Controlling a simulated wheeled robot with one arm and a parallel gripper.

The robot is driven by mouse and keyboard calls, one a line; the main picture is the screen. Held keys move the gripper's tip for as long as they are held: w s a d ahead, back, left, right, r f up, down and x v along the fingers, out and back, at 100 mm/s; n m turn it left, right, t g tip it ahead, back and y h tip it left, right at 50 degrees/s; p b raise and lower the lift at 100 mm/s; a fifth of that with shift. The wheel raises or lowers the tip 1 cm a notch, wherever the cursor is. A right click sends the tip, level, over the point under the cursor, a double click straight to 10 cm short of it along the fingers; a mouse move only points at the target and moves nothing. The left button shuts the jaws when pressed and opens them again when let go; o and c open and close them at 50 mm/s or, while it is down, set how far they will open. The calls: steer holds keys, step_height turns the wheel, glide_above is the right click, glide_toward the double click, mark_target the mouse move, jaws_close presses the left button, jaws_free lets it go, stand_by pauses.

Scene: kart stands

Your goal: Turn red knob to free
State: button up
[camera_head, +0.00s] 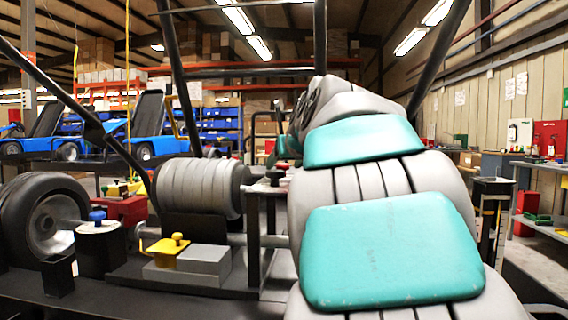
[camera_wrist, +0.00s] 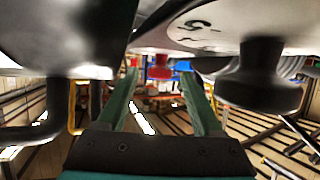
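A small red knob (camera_wrist: 160,67) shows in the wrist view, beneath the edge of a pale plate with dark marks (camera_wrist: 195,30). My gripper (camera_wrist: 159,76) is open, its two green fingers apart on either side of the knob in the picture. I cannot tell whether the knob is between the tips or beyond them; no contact shows. A large dark knob (camera_wrist: 262,75) is close by on the right. In the head view, the red knob (camera_head: 283,165) appears small on a dark stand (camera_head: 253,215), partly hidden by my arm and gripper.
In the head view, a blue knob (camera_head: 98,216) tops a dark cylinder at left, and a yellow knob (camera_head: 178,239) sits on a box. Wheels (camera_head: 45,222) and a grey roller (camera_head: 198,187) crowd the left. A bench (camera_head: 540,231) stands at right.

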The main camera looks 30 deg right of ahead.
jaws_close()
stand_by(0.3)
steer(key=shift+a+m+h, duration=0.1)
steer(key=shift+m+h, duration=0.2)
steer(key=shift+h, duration=0.1)
steer(key=m+g+h, duration=0.1)
steer(key=m+h, duration=0.2)
steer(key=m+g+h, duration=0.1)
steer(key=shift+w+a+g+h, duration=0.3)
steer(key=shift+a+h, duration=0.1)
steer(key=shift+w+a+m+g+h, duration=0.1)
steer(key=shift+m+g+h, duration=0.55)
steer(key=shift+m, duration=0.25)
steer(key=shift+w+a+m+g+h, duration=0.1)
steer(key=shift+m+g+h, duration=0.5)
steer(key=shift+m, duration=0.3)
steer(key=shift+m+g+h, duration=0.35)
steer(key=shift+m+g, duration=0.35)
steer(key=shift+g, duration=0.05)
steer(key=shift+a, duration=0.1)
steer(key=shift+o, duration=0.2)
jaws_free()
steer(key=shift+w, duration=0.1)
